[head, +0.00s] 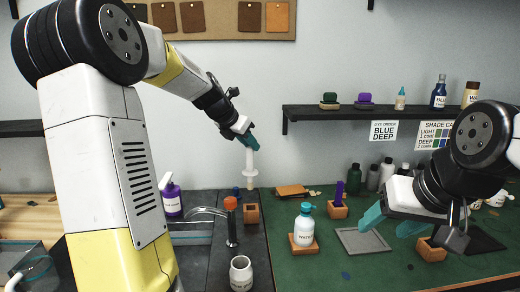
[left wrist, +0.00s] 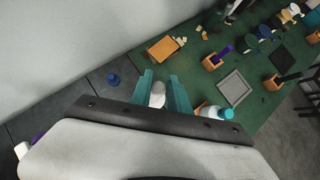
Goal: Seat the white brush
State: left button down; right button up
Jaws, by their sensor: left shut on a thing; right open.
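The white brush (head: 250,163) hangs roughly upright from my left gripper (head: 249,142), which is shut on its upper end. It has a wide flange near its lower part. In the left wrist view the top of the white brush (left wrist: 157,94) shows between the teal fingers (left wrist: 164,92). A small wooden holder (head: 252,214) stands on the dark counter edge beneath the brush, with a gap between them. This holder cannot be made out in the left wrist view. My right gripper (head: 392,222) is open and empty over the green bench, at the right.
A purple brush (head: 339,190) stands in another wooden holder (head: 338,212). A water bottle (head: 304,225) stands on a wooden base, beside a grey tray (head: 362,241). A tap (head: 232,222) and a stoneware cup (head: 241,273) stand near the left holder. A shelf (head: 380,110) hangs behind.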

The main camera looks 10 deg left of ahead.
aim_at(246, 174)
pick_arm(q)
jog(key=shift+f, duration=0.95)
jog(key=shift+f, duration=5.15)
jog(key=c, duration=1.2)
grip_release()
jog(key=shift+f, duration=0.1)
jog(key=shift+o, duration=0.2)
jog(key=shift+s, duration=0.1)
